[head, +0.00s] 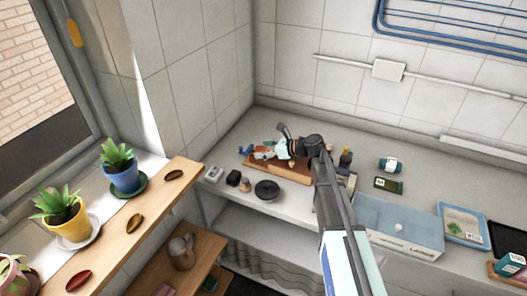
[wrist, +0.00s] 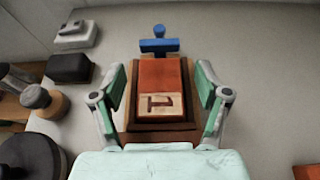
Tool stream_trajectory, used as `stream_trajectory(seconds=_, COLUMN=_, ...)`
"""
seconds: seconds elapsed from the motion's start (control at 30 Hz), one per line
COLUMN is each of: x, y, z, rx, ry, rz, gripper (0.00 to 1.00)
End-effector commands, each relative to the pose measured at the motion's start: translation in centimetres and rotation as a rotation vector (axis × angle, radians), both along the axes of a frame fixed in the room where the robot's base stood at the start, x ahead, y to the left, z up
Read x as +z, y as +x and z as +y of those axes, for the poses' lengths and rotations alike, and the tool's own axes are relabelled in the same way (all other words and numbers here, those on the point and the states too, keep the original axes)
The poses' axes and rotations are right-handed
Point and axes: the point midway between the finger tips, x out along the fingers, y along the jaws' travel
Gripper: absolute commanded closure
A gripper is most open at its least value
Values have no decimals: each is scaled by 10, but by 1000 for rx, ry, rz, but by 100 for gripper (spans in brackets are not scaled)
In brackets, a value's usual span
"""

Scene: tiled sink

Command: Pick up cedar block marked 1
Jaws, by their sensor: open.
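The block marked 1 (wrist: 160,78) shows in the middle of the wrist view. It has a reddish-orange top and a pale end patch bearing a dark 1. It sits on or in a darker brown wooden piece (wrist: 131,122); which, I cannot tell. My gripper (wrist: 160,90) is open, with one green-padded finger on each side of the block and gaps between. In the head view my gripper (head: 283,148) is low over the brown wooden board (head: 285,173) on the counter, hiding part of it.
A blue object (wrist: 159,42) lies just beyond the block. A black box (wrist: 69,68), a pale device (wrist: 77,35), a wooden knob-like piece (wrist: 44,101) and a dark round object (wrist: 33,158) stand to the left. A light-blue box (head: 398,226) lies right of my arm.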

Motion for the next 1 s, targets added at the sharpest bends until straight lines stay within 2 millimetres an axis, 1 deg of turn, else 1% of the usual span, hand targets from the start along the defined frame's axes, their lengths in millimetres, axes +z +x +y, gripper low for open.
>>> stream_trajectory(seconds=0.1, x=-2, y=2, z=5, rx=0, ry=0, rz=-1, gripper=25)
stream_trajectory(seconds=0.27, x=-2, y=1, z=5, rx=0, ry=0, rz=-1, gripper=25)
stream_trajectory(seconds=0.3, x=-2, y=1, z=4, rx=0, ry=0, rz=-1, gripper=29)
stream_trajectory(seconds=0.37, x=-2, y=1, z=5, rx=0, ry=0, rz=-1, gripper=50)
stream_trajectory(seconds=0.4, x=-2, y=1, z=5, rx=0, ry=0, rz=-1, gripper=64)
stream_trajectory(seconds=0.47, x=-2, y=1, z=4, rx=0, ry=0, rz=-1, gripper=85)
stream_trajectory(seconds=0.5, x=-2, y=1, z=4, rx=0, ry=0, rz=-1, gripper=87)
stream_trajectory(seconds=0.83, x=-1, y=1, z=5, rx=0, ry=1, rz=-1, gripper=87)
stream_trajectory(seconds=1.0, x=4, y=1, z=4, rx=0, ry=1, rz=-1, gripper=87)
